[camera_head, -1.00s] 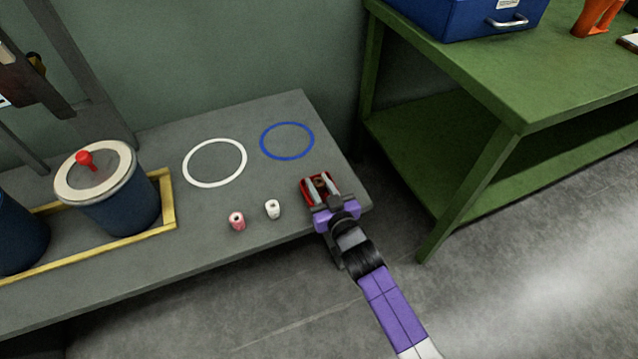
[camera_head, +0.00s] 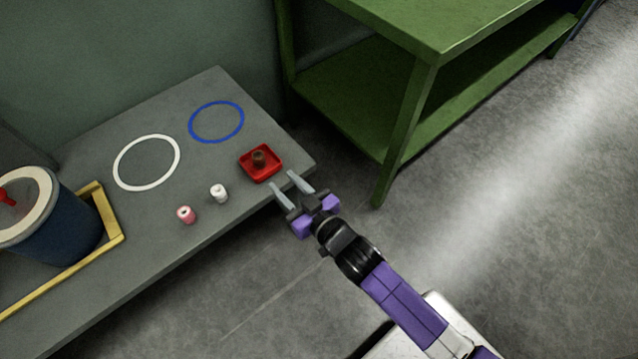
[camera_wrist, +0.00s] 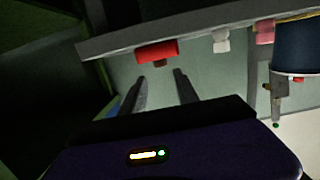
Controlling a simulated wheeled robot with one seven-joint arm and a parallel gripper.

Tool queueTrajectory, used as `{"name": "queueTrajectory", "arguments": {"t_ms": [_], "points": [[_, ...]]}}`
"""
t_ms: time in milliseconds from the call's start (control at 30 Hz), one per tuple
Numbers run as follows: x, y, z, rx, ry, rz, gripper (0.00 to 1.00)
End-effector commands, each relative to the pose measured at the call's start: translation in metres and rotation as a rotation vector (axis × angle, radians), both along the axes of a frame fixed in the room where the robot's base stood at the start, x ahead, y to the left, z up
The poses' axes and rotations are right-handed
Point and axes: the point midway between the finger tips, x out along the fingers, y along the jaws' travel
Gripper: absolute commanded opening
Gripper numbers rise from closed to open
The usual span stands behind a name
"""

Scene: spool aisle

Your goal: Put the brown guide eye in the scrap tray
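The brown guide eye (camera_head: 259,157) sits inside the red scrap tray (camera_head: 273,174) near the right end of the grey bench. In the wrist view the red tray (camera_wrist: 157,52) is ahead of my fingers, with a small brown bit of the guide eye (camera_wrist: 161,64) at its edge. My gripper (camera_head: 287,187) is open and empty, just off the bench's front edge and apart from the tray. The wrist view shows its two fingers (camera_wrist: 160,75) spread with nothing between them.
A white spool (camera_head: 219,194) and a pink spool (camera_head: 186,214) stand left of the tray. White (camera_head: 119,175) and blue (camera_head: 191,127) rings lie behind. A lidded blue bin (camera_head: 62,235) is at left. A green table (camera_head: 400,45) stands behind right; floor is clear at right.

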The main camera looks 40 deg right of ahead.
Motion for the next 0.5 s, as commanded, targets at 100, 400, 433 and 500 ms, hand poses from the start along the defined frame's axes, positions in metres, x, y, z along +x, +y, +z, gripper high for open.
{"name": "queueTrajectory", "arguments": {"t_ms": [100,400,433,500], "points": [[0.0,0.0,0.0,0.0,-0.001,0.0,0.37],[-0.051,0.0,-0.003,-0.001,0.021,0.006,0.37],[-0.064,0.0,-0.003,-0.002,0.025,0.008,0.37],[-0.097,0.0,0.001,-0.002,0.036,0.011,0.37]]}}
